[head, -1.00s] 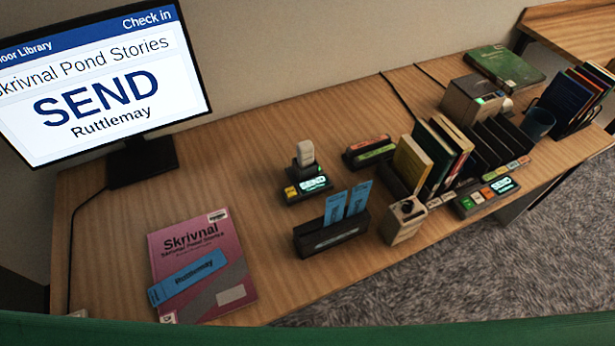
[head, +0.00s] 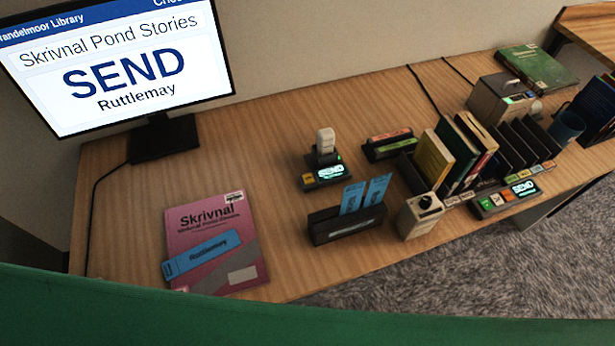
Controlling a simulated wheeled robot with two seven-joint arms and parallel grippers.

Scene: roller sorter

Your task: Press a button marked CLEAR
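Neither of my grippers is in view. A dark button panel (head: 480,212) sits at the front right of the desk, with a lit display (head: 524,187). Beside that display are a green button (head: 486,204), a pale button (head: 497,199) and an orange button (head: 508,195). A second small dark unit (head: 322,184) stands mid-desk under an upright pale handheld device (head: 326,142). It has a yellow button (head: 308,179) and a lit display (head: 331,172). Button lettering is too small to read, so I cannot tell which is marked CLEAR.
A monitor (head: 118,60) reading "SEND Ruttlemay" stands back left. A pink book (head: 205,218) with a blue slip (head: 200,256) lies in front. A black slip holder (head: 346,228), a grey box device (head: 420,217) and upright books (head: 434,158) fill the middle and right. A green surface crosses the bottom.

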